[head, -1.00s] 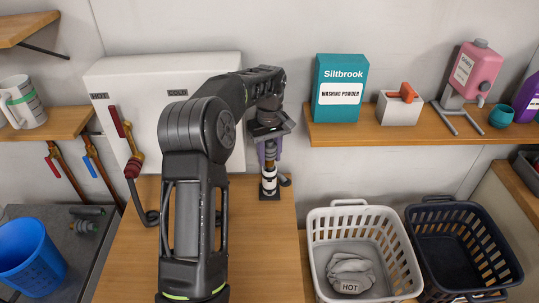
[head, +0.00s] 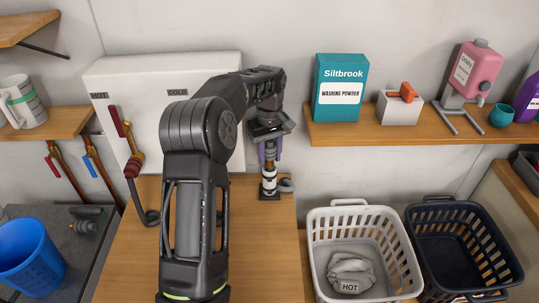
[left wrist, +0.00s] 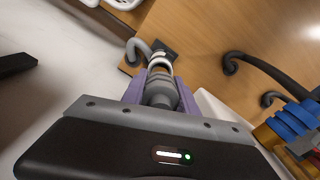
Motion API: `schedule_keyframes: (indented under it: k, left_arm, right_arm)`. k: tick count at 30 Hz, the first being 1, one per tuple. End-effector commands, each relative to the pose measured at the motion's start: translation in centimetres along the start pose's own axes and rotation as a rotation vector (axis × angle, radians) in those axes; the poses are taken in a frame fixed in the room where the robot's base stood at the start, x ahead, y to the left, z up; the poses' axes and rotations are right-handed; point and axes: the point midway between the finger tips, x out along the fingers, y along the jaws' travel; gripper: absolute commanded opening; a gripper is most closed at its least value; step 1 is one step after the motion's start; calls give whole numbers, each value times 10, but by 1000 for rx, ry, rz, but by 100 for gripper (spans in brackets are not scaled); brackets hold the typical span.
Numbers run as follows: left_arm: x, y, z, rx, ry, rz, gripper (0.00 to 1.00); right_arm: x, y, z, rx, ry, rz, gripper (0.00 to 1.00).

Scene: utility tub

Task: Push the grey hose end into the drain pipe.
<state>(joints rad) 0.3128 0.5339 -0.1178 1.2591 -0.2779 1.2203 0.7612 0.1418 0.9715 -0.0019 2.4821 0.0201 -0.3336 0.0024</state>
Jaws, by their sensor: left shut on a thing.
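My left gripper (head: 270,158) points down over the drain pipe (head: 268,182), a short upright pipe with pale and dark bands on a dark foot at the back of the wooden worktop. In the left wrist view its purple fingers (left wrist: 160,92) are shut on the grey hose end (left wrist: 160,88), a ribbed grey piece. The pipe's pale rim (left wrist: 159,62) shows just beyond the hose end, roughly in line with it. The fingers hide the meeting point, so I cannot tell whether the end is inside the pipe. My right gripper is not in view.
A white boiler-like box (head: 130,95) stands behind my left arm, with a red-handled tap (head: 127,140) and dark hose at its left. A shelf (head: 400,132) with a washing powder box (head: 338,88) is at the right. White (head: 325,222) and dark (head: 425,222) baskets sit below it.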

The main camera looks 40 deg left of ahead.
Motion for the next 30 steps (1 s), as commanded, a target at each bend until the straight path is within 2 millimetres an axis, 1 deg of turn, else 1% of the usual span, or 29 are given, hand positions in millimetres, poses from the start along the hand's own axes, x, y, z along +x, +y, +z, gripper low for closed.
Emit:
schedule_keyframes:
  k: [25, 26, 30]
  left_arm:
    - [22, 0, 0, 0, 0, 0, 0]
    - [21, 0, 0, 0, 0, 1, 37]
    - [21, 0, 0, 0, 0, 0, 48]
  right_arm:
    - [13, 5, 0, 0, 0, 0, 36]
    - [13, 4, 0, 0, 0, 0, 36]
    - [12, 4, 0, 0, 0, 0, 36]
